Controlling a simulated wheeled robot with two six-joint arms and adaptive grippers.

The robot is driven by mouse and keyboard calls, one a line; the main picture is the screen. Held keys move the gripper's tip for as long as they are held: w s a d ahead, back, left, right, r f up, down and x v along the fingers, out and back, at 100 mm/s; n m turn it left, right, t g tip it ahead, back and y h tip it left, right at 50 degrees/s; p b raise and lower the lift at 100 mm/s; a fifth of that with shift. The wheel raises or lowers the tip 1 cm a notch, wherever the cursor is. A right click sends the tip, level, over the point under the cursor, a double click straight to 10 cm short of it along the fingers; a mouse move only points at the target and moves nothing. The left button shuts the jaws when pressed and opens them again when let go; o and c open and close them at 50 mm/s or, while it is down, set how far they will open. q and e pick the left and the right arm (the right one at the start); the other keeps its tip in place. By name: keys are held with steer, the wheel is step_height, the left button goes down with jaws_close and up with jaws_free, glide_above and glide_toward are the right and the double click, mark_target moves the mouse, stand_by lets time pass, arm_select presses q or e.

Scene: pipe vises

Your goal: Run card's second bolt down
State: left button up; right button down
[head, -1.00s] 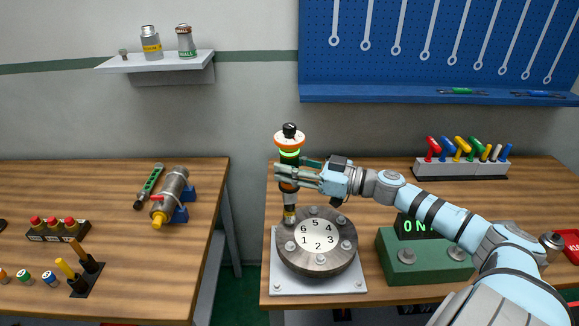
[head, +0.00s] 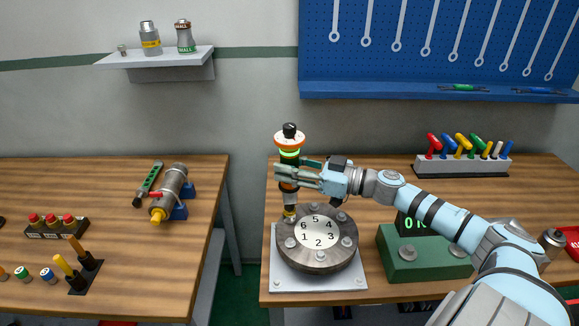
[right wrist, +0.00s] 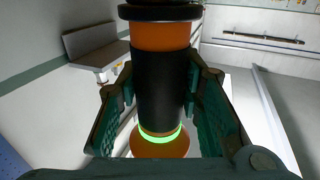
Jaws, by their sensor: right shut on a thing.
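My right gripper (head: 285,176) is shut on the orange and black driver (head: 290,160), which stands upright with a glowing green ring. In the right wrist view the driver (right wrist: 160,85) fills the space between the fingers. The driver's tip is at the rear left of the round grey flange (head: 318,266), close to the number 6, and hides what is under it. The flange's white face (head: 317,231) carries numbers 1 to 6, and bolts ring it, among them a front one (head: 319,256) and a right one (head: 347,242). My left gripper is out of view.
A green box (head: 425,268) with a lit display, partly covered by my right arm, stands right of the flange's base plate (head: 290,284). A rack of coloured handles (head: 462,165) stands behind. The left table (head: 110,210) holds a metal cylinder (head: 174,190) and small parts.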

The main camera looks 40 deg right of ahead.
mark_target(290, 150)
steer(key=shift+f, duration=0.15)
steer(key=shift+f, duration=0.1)
stand_by(0.7)
stand_by(1.1)
steer(key=shift+p, duration=0.3)
step_height(290, 150, up, 3)
steer(key=shift+f+p, duration=0.1)
steer(key=shift+p, duration=1.15)
step_height(290, 150, up, 3)
steer(key=shift+f+p, duration=0.15)
steer(key=shift+p, duration=1.1)
steer(key=shift+f, duration=0.1)
